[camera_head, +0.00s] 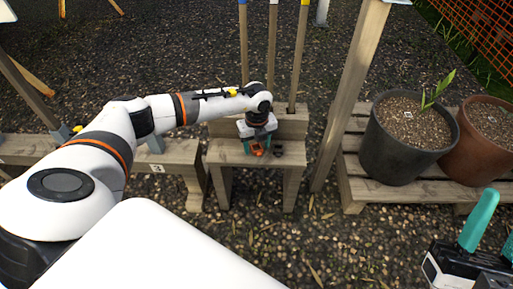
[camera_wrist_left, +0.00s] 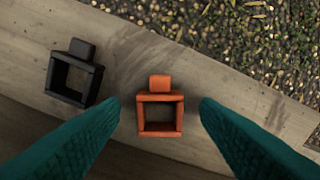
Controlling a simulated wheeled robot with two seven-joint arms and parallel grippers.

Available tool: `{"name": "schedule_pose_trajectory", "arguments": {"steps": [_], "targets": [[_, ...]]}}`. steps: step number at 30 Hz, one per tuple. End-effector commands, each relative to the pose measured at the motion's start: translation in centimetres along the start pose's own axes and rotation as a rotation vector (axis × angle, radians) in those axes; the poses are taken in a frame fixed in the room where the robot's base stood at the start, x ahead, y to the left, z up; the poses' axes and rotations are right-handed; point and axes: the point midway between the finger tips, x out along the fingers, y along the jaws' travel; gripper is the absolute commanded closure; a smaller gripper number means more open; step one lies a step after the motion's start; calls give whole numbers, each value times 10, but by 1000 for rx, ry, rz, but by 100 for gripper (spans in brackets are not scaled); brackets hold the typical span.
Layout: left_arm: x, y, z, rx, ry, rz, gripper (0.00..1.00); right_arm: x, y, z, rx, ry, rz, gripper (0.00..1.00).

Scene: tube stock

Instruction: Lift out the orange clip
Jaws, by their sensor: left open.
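The orange clip (camera_wrist_left: 160,98) is a small square frame with a block at one end. In the left wrist view it lies on a wooden bench top between the two teal fingertips of my left gripper (camera_wrist_left: 160,105). The fingers are apart, with a gap on both sides of the clip. In the head view the orange clip (camera_head: 257,151) shows just below my left gripper (camera_head: 258,146) on the small wooden bench. My right gripper (camera_head: 488,232) shows at the lower right edge, partly cut off, its teal fingers apart and empty.
A black clip (camera_wrist_left: 74,73) of the same shape lies left of the orange one in the wrist view. The bench (camera_head: 290,155) has a raised back with upright poles behind it. Plant pots (camera_head: 408,160) stand on a slatted pallet to the right. Gravel lies in front.

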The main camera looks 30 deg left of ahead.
Motion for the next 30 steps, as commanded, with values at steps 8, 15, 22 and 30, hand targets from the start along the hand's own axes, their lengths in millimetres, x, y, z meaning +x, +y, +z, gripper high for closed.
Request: {"name": "schedule_pose_trajectory", "arguments": {"steps": [8, 15, 22, 30], "targets": [[4, 0, 0, 0, 0, 0, 44, 0, 1, 7, 2, -42, 1, 59], [4, 0, 0, 0, 0, 0, 71, 0, 1, 6, 2, -41, 1, 59], [4, 0, 0, -1, 0, 0, 91, 0, 1, 6, 3, -41, 1, 59], [2, 0, 0, -1, 0, 1, 91, 0, 1, 6, 3, -37, 1, 59]]}}
